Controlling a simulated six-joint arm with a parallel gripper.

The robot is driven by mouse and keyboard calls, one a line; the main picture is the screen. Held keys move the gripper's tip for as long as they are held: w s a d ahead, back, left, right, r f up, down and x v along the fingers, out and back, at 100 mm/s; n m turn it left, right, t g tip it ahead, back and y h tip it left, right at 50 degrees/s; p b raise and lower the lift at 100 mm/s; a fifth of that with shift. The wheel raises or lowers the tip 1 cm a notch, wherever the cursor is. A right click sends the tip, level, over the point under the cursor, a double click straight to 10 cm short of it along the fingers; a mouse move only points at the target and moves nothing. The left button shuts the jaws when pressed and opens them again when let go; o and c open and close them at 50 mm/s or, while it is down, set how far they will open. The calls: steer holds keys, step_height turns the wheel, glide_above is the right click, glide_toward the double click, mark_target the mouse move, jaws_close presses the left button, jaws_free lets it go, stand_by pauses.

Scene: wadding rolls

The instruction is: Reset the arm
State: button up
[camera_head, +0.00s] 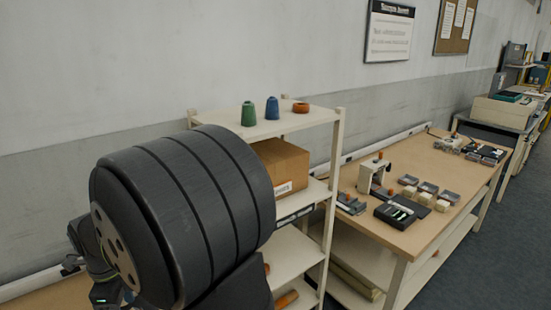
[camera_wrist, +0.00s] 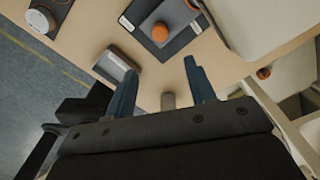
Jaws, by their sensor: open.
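My gripper (camera_wrist: 162,66) shows in the wrist view as two blue fingers standing apart, with a clear gap between their tips. A small grey stub (camera_wrist: 168,100) shows low between the fingers; I cannot tell whether it is part of the gripper. No object is seen gripped. Beyond the fingertips, an orange round piece (camera_wrist: 160,32) sits on a dark tray (camera_wrist: 180,41) on a wooden tabletop (camera_wrist: 92,28). In the head view my dark arm fills the lower left, and the fingers cannot be made out.
A white shelf (camera_head: 320,113) carries a green cone (camera_head: 248,114), a blue cone (camera_head: 272,108) and an orange ring (camera_head: 300,107), with a cardboard box (camera_head: 282,166) below. A wooden workbench (camera_head: 420,236) to its right holds several small devices. Floor (camera_head: 500,240) is clear at right.

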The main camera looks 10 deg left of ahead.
step_height(320, 180, down, 14)
steer(key=shift+r, duration=0.2)
steer(key=shift+f, duration=0.35)
steer(key=n, duration=0.5)
steer(key=shift+r, duration=0.1)
steer(key=n, duration=0.4)
